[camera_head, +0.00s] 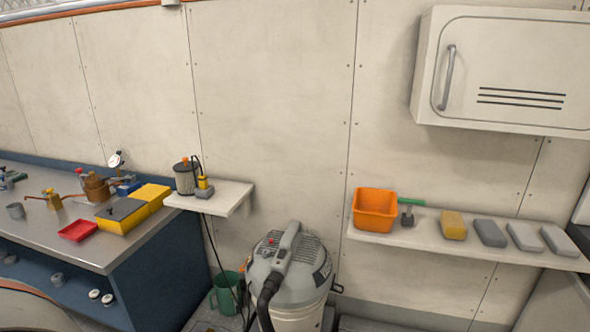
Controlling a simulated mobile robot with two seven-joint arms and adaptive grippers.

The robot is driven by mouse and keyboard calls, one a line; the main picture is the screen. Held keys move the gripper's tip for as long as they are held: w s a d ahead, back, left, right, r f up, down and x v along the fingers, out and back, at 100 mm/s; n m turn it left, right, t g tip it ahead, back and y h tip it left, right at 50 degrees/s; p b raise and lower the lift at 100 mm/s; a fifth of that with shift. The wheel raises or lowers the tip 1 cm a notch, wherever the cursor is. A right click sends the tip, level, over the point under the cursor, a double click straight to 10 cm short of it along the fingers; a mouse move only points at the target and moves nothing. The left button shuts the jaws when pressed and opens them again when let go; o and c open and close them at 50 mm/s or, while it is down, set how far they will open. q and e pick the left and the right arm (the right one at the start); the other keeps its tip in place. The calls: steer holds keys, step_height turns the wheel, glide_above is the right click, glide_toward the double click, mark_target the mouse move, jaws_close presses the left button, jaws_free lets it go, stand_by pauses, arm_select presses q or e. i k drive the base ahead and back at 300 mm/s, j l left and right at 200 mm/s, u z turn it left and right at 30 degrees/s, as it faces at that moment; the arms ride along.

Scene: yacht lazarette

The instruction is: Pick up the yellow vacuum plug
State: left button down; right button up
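A small yellow piece with a dark top, which looks like the yellow vacuum plug (203,183), stands upright on a grey block (205,193) on the small white wall shelf (228,196). A dark cord runs by it and hangs down past the shelf toward the floor. A grey ribbed canister with an orange top (184,178) stands just left of it. The grey vacuum (302,285) with a black hose (266,300) stands on the floor below, to the right. Neither of my grippers shows in the head view.
A blue workbench (168,270) with a metal top holds a yellow box (150,198), a red tray (77,231) and brass fittings. A right wall shelf (420,240) holds an orange bin (374,212) and several blocks. A green bucket (226,292) stands left of the vacuum.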

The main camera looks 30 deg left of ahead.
mark_target(203, 181)
steer(key=u, duration=1.55)
steer(key=i+j+z, duration=0.15)
